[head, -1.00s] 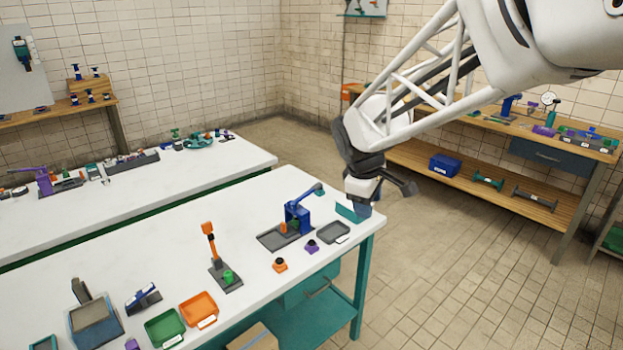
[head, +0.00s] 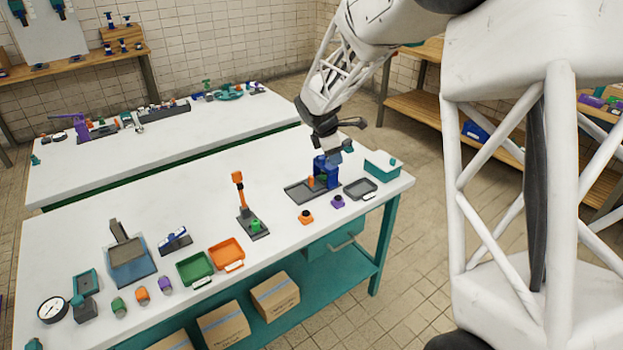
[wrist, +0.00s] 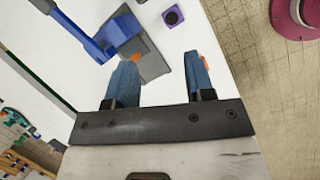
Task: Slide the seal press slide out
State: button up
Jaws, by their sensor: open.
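The blue press (head: 326,172) stands near the right end of the front white table. A flat grey base (head: 298,192) extends left from it, with an orange piece (head: 311,182) near the press. I cannot clearly single out the slide. I cannot tell whether the fingers touch anything.
Close by are a grey tray (head: 360,189), a teal bin (head: 382,167), a purple block (head: 338,202) and an orange block (head: 305,217). An orange-handled lever tool (head: 240,190) stands further left. The white table (head: 290,155) is bare behind the press.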

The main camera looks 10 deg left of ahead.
aim_at(310, 177)
jog(key=w+a+f+n, duration=0.5)
jog(key=w+a+f, duration=0.1)
jog(key=a+f, duration=0.4)
jog(key=shift+w+a, duration=0.15)
jog(key=shift+w, duration=0.1)
jog(key=shift+x, duration=3.85)
jog(key=shift+w, duration=0.15)
jog(key=shift+c, duration=0.3)
jog(key=shift+r, duration=0.1)
grip_shut()
